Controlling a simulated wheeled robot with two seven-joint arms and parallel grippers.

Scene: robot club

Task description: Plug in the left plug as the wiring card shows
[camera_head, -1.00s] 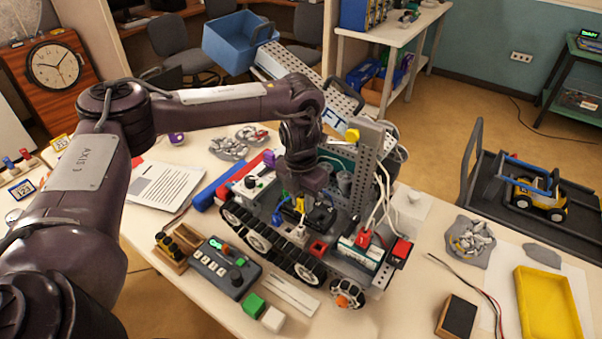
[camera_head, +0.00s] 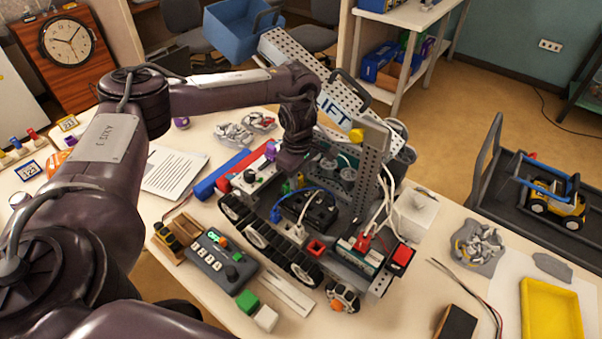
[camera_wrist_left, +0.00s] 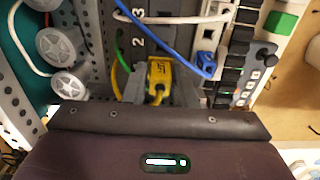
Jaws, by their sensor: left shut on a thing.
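My left gripper (camera_head: 291,165) is over the tracked robot (camera_head: 262,232) on the table. In the left wrist view my left gripper (camera_wrist_left: 160,88) is shut on a yellow plug (camera_wrist_left: 160,72) with a yellow cable. The plug is beside dark panels marked 2 and 3; whether it is seated in a socket cannot be told. A blue plug (camera_wrist_left: 207,66) and white cable lie nearby. In the head view, a white plug (camera_head: 298,232) and a red plug (camera_head: 363,242) show on the robot. Which card is the wiring card is unclear. My right gripper is not in view.
A button box (camera_head: 222,262) and green block (camera_head: 246,301) stand in front of the tracked robot. A printed sheet (camera_head: 172,172) and a small card (camera_head: 26,170) lie left. A perforated upright (camera_head: 366,172) rises close right of the gripper. A yellow tray (camera_head: 551,310) lies far right.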

